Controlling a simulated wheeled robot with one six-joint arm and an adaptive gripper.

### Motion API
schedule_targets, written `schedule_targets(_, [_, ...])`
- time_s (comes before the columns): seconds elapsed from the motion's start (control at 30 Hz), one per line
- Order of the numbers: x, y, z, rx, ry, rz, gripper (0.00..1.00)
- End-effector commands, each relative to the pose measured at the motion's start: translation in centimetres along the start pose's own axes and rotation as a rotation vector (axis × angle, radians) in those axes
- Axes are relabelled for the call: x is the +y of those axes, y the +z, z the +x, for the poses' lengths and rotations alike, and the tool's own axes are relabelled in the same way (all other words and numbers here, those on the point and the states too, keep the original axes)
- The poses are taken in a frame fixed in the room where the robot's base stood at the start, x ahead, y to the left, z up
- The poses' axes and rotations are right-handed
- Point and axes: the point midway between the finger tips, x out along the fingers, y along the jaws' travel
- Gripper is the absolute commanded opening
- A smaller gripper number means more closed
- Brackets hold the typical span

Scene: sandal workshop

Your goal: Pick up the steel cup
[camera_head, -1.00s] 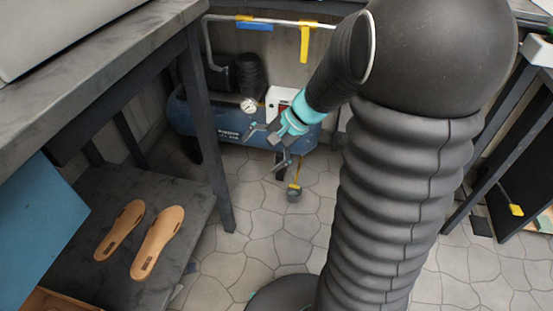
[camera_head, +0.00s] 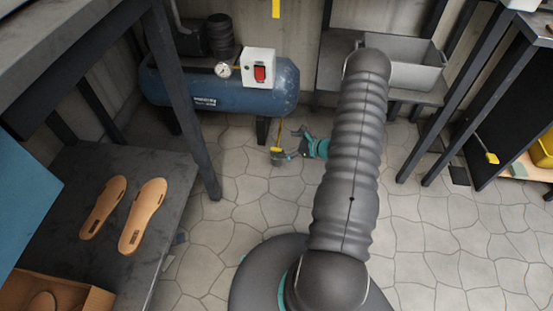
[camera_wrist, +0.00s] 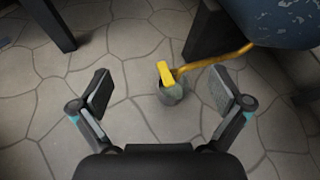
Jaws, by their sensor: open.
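A small grey metal cup (camera_wrist: 172,96) stands on the stone-tiled floor, just in front of the blue compressor. A yellow piece (camera_wrist: 166,74) at the end of a yellow hose overlaps its rim; I cannot tell whether it rests in the cup or only crosses it. In the head view the cup is mostly hidden by my gripper (camera_head: 287,143). In the wrist view my gripper (camera_wrist: 160,78) is open and empty, with the cup ahead between the two spread fingers and apart from them.
The blue compressor (camera_head: 220,92) stands behind the cup, with its hose (camera_wrist: 213,61) reaching down. A dark table leg (camera_head: 184,105) stands to the left. A shelf with insoles (camera_head: 143,215) is at lower left, and a grey bin (camera_head: 402,72) is at the back right.

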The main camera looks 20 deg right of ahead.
Motion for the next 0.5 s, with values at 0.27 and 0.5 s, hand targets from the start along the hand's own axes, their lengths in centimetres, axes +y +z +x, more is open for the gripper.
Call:
schedule_targets(0.27, [-0.2,-9.2,-0.2,0.025,-0.154,0.195,1.00])
schedule_targets(0.5, [-0.4,-10.5,1.7,0.028,-0.174,0.219,1.00])
